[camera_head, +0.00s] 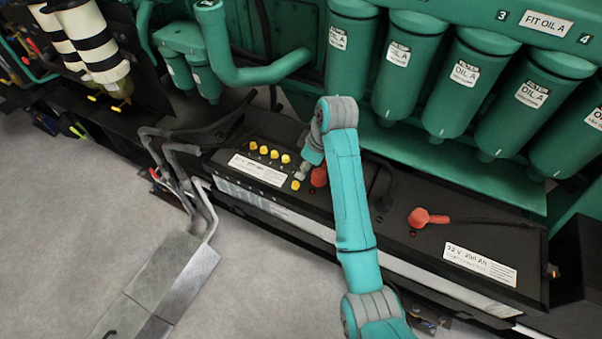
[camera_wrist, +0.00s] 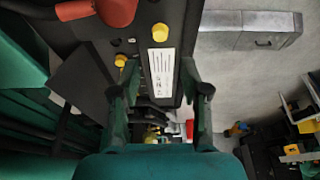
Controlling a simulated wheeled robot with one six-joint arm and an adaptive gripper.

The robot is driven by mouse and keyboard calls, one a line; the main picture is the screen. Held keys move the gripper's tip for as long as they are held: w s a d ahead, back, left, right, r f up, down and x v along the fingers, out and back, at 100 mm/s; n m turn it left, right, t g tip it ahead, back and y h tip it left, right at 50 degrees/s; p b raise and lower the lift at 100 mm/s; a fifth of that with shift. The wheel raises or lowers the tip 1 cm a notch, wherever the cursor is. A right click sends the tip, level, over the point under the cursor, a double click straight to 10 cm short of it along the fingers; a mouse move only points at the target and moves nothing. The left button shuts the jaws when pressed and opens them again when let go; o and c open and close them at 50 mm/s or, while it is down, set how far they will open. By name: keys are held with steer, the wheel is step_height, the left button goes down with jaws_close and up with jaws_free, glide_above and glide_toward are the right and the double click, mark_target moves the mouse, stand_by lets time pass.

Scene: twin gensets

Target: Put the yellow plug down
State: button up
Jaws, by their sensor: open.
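Yellow plugs sit on the top of the near black battery. Several stand in a row at its back (camera_head: 275,154). One yellow plug (camera_head: 295,185) stands apart from the row, beside the white label. In the wrist view this plug (camera_wrist: 160,32) shows beyond my fingertips, near the label's end, and another yellow plug (camera_wrist: 120,60) shows by the left finger. My gripper (camera_wrist: 158,72) is open, with nothing visible between its fingers. In the head view my gripper (camera_head: 303,173) is small and partly hidden by my arm, just above the battery top near the separate plug.
A red terminal cap (camera_head: 319,177) is close to my gripper. Another red cap (camera_head: 420,217) with a black cable sits on the battery to the right. Green filters (camera_head: 460,80) hang behind. Grey pipes (camera_head: 190,175) run at left. A metal box (camera_head: 165,275) lies on the open floor.

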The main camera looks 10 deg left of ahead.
steer(key=shift+v, duration=1.4)
steer(key=shift+s, duration=0.1)
